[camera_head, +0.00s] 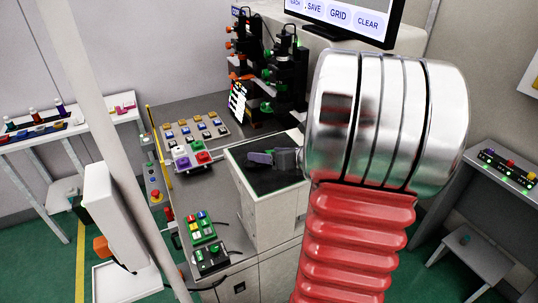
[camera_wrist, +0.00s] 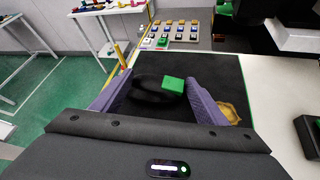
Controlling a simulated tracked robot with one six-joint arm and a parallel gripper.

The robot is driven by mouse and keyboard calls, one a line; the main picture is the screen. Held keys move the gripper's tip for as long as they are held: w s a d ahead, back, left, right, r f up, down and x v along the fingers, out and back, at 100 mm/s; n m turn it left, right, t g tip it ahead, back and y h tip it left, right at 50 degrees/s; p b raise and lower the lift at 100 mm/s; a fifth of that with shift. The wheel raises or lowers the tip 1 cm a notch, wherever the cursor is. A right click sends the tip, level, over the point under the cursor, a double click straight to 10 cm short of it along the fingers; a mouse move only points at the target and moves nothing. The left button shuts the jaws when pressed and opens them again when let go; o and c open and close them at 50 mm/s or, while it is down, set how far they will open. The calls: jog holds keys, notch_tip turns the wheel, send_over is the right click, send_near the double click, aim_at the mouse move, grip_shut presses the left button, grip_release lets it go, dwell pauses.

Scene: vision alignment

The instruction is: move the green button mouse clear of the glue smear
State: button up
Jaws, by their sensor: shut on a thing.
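The mouse (camera_wrist: 148,84) is a dark rounded body with a bright green button (camera_wrist: 173,84) in the wrist view. It lies between the purple fingers of my gripper (camera_wrist: 158,90), which is shut on it. In the head view my gripper (camera_head: 262,158) is low over the black pad (camera_head: 285,175), and I cannot make out the mouse there. In the wrist view the green-edged pad (camera_wrist: 208,66) spreads beneath. The glue smear (camera_wrist: 231,112) is a yellow-brown patch at the right, just outside the right finger and partly hidden by it. Whether the mouse touches the pad is unclear.
A panel of coloured buttons (camera_head: 192,158) stands left of the pad, with a keyed board (camera_head: 195,130) behind it. Dark upright equipment (camera_head: 285,75) and a monitor (camera_head: 345,15) stand behind. The far part of the pad is bare.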

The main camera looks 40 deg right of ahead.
jog(key=shift+f, duration=0.2)
jog(key=o, duration=1.2)
jog(key=shift+c, duration=0.2)
jog(key=shift+r, duration=0.1)
jog(key=v, duration=1.4)
jog(key=shift+w, duration=0.15)
